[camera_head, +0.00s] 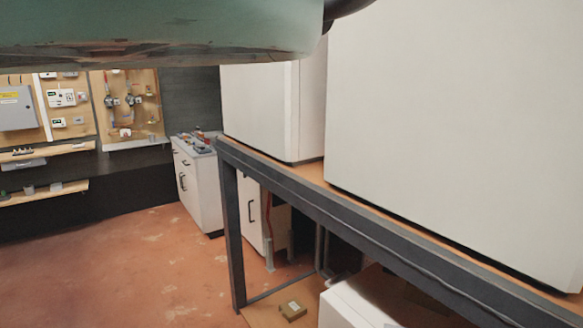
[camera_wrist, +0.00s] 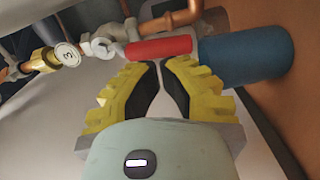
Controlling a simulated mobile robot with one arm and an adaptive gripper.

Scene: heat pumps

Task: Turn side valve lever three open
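A red valve lever (camera_wrist: 160,48) lies across the top middle of the wrist view, roughly level in the picture. Its left end meets a grey metal valve body (camera_wrist: 103,45). A round white tag marked 3 (camera_wrist: 67,54) is left of that body. My gripper (camera_wrist: 159,62) has yellow fingers with black pads, and its tips are together just below the lever in the picture. Nothing shows between the pads. I cannot tell whether the tips touch the lever. The lever and gripper fingers do not show in the head view.
A blue cylinder (camera_wrist: 245,52) is at the lever's right end. A copper pipe (camera_wrist: 172,20) runs behind it, and a brass fitting (camera_wrist: 42,60) is at left. White units (camera_head: 460,120) stand on a dark-framed bench (camera_head: 340,220). Red floor (camera_head: 130,255) is clear at left.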

